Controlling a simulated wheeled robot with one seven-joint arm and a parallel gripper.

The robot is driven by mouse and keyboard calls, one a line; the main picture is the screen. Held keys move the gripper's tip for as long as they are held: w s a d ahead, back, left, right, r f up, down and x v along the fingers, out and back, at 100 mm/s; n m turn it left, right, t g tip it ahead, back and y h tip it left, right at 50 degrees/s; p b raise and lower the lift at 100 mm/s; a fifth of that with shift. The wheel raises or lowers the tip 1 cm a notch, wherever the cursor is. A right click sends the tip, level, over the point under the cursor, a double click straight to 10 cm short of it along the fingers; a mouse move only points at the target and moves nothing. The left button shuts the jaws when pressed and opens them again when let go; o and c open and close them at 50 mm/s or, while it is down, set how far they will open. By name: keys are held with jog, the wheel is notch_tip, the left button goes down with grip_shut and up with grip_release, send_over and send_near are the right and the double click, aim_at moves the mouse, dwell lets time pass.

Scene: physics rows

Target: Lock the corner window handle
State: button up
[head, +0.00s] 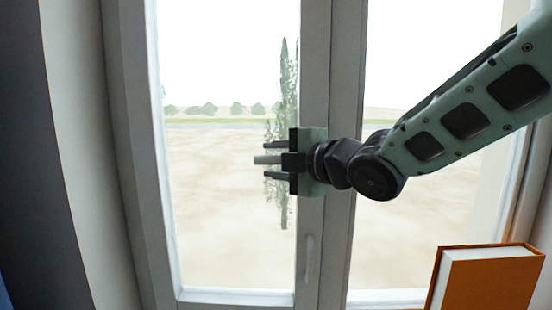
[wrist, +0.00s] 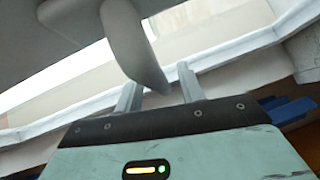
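The pale grey window handle (wrist: 128,40) shows in the wrist view, its tapered end reaching down between my fingers. In the head view, a grey bar (head: 264,160) that looks like the handle's lever points left, roughly level, between the fingers. My gripper (head: 275,160) is at the window's middle frame. In the wrist view my gripper (wrist: 160,90) has its fingers apart, one on each side of the handle end. Gaps seem to show beside it; contact is not clear. My gripper hides the handle's base in the head view.
The window frame (head: 315,90) has a tall pane on each side. A faint upright pale fitting (head: 309,262) is low on the middle frame. An orange book (head: 492,282) stands at lower right. Blue items (wrist: 285,112) show at right in the wrist view.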

grip_shut()
